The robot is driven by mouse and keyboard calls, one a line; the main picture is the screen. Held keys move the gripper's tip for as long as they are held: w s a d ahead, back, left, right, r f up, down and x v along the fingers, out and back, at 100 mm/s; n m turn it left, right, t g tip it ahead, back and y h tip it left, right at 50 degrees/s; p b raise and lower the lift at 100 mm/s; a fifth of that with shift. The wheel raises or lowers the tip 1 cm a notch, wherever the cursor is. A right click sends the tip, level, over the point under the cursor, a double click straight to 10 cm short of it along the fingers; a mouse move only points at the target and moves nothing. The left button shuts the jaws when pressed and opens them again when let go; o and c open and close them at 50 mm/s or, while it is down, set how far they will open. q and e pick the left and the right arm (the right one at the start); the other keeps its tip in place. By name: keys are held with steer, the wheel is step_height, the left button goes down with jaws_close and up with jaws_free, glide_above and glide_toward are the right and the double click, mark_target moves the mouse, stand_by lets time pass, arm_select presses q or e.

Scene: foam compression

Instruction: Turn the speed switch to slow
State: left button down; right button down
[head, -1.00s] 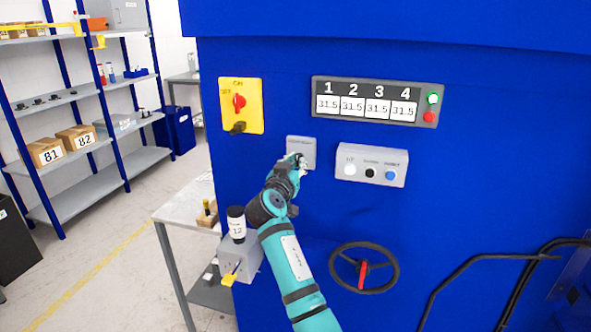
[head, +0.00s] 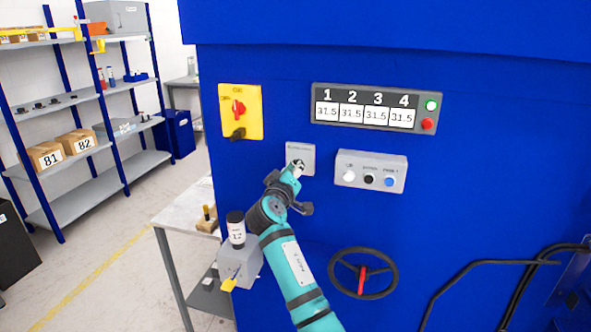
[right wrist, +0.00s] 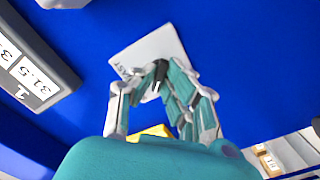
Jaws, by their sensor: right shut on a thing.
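The speed switch is a grey square plate (head: 300,152) on the blue machine wall, left of the grey button box. In the right wrist view the plate (right wrist: 135,52) shows the word FAST at one side and a small black knob (right wrist: 158,73) near its edge. My right gripper (head: 297,167) is at the lower part of the plate. In the right wrist view its fingers (right wrist: 153,85) are closed around the black knob, which they partly hide. Which way the knob points is hard to tell. My left gripper is not in view.
A display panel (head: 366,114) is above right. The button box (head: 365,181) is close on the right. A black handwheel (head: 363,293) is below. A side table (head: 175,212) stands left.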

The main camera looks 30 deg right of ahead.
steer(key=shift+r, duration=0.15)
stand_by(0.3)
steer(key=c, duration=1.4)
jaws_free()
steer(key=v, duration=1.2)
